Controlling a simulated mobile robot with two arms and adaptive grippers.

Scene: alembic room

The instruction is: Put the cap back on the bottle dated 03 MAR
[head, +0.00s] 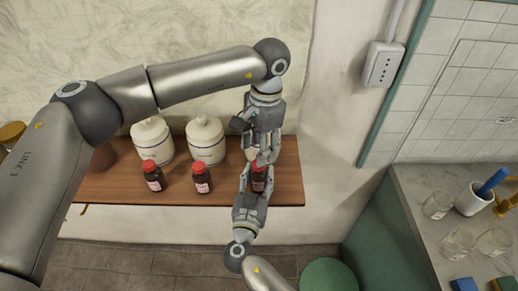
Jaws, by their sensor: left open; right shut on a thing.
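A dark bottle (258,184) with a pale label is at the right part of the wooden shelf. My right gripper (257,188), reaching up from below, is shut around its sides. Some red shows at the bottle's top, but the fingers partly hide it, so I cannot tell how the cap sits. My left gripper (262,158) points down right above the bottle's top, with its fingers open around or just above the red. Two similar bottles with red caps stand on the shelf to the left, one in the middle (202,178) and one farther left (153,176). The label dates are too small to read.
Two white lidded jars, (206,140) and (152,141), stand behind the bottles on the wooden shelf (227,192). A counter (415,200) with glasses and a white cup (473,199) is at the right. A socket box (383,64) is on the wall.

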